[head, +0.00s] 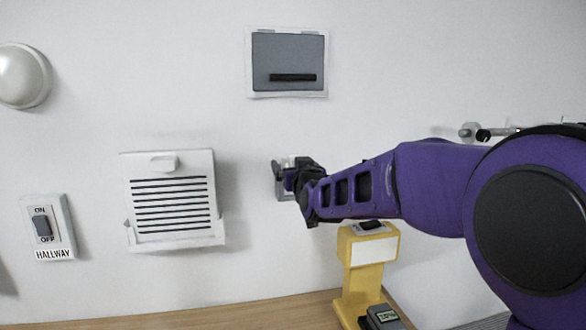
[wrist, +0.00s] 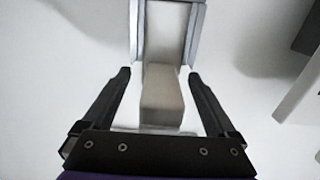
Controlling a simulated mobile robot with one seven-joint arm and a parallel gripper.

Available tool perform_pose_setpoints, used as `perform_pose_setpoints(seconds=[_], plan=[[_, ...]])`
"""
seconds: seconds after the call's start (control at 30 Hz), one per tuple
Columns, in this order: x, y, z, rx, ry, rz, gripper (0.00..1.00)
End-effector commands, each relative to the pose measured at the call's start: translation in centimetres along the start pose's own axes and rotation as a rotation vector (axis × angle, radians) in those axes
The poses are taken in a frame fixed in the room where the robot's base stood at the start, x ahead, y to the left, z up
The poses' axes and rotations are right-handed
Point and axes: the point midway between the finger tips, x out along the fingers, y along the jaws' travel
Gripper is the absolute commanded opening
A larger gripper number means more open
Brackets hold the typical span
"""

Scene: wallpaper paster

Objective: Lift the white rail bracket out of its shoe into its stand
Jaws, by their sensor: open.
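A pale block, which I take for the white rail bracket (wrist: 162,97), sits between my fingers in the wrist view. A grey metal channel, likely its shoe (wrist: 197,32), flanks the pale part at the top of that view. In the head view the grey shoe (head: 279,181) is on the wall, partly hidden by my gripper (head: 291,178). My gripper (wrist: 160,74) is open, its fingers on either side of the block with gaps showing. A yellow stand (head: 352,283) with a white front panel is below my forearm; I cannot tell if it is the bracket's stand.
A louvred white vent (head: 172,199) and a hallway switch (head: 44,228) are on the wall to the left. A grey panel (head: 288,62) is above. A small dark device (head: 383,317) lies by the stand's foot. The wall between vent and shoe is clear.

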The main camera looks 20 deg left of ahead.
Motion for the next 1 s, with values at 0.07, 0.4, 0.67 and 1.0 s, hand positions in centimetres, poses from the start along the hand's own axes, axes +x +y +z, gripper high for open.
perform_pose_setpoints(seconds=[0.07, 0.4, 0.67, 1.0], plan=[[0.00, -0.03, 0.02, 0.000, 0.000, 0.000, 0.93], [0.00, -0.01, 0.00, 0.000, 0.001, 0.000, 0.58], [0.00, 0.00, -0.02, 0.000, 0.001, 0.000, 0.12], [0.00, 0.01, -0.36, 0.000, 0.004, 0.000, 0.00]])
